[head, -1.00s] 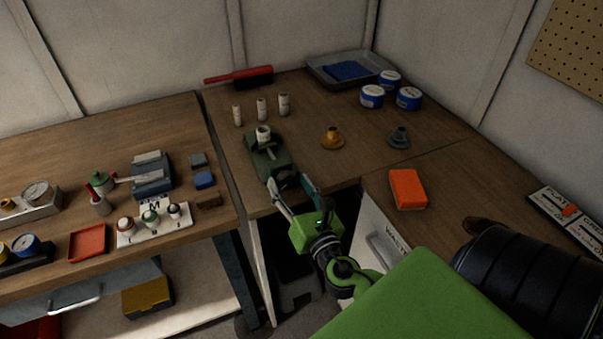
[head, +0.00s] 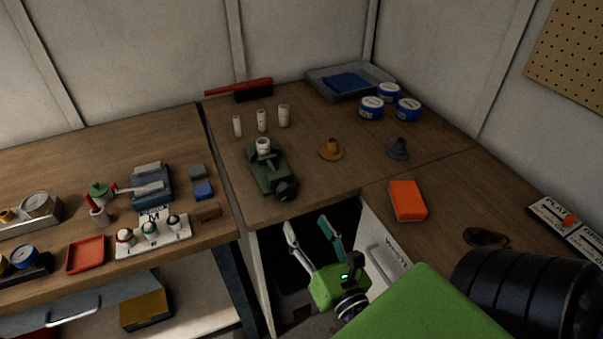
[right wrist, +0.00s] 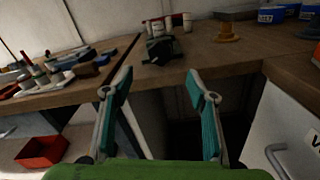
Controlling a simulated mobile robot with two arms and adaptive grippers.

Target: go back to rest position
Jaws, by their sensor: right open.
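My right gripper (head: 310,235) is open and empty, low in front of the bench's front edge. Its two fingers also show spread apart in the right wrist view (right wrist: 158,90), with nothing between them. The green vise (head: 268,172) stands on the bench beyond the gripper, apart from it, with a white cylinder (head: 263,146) at its top. The vise shows small in the right wrist view too (right wrist: 160,50). My left gripper is not in view.
The wooden bench holds several white cylinders, a brass part (head: 330,149), a grey part (head: 398,149), blue tubs (head: 371,108), a grey tray (head: 312,74) and an orange block (head: 407,200). An open space lies under the bench. A second bench at left holds tools and a red tray (head: 87,254).

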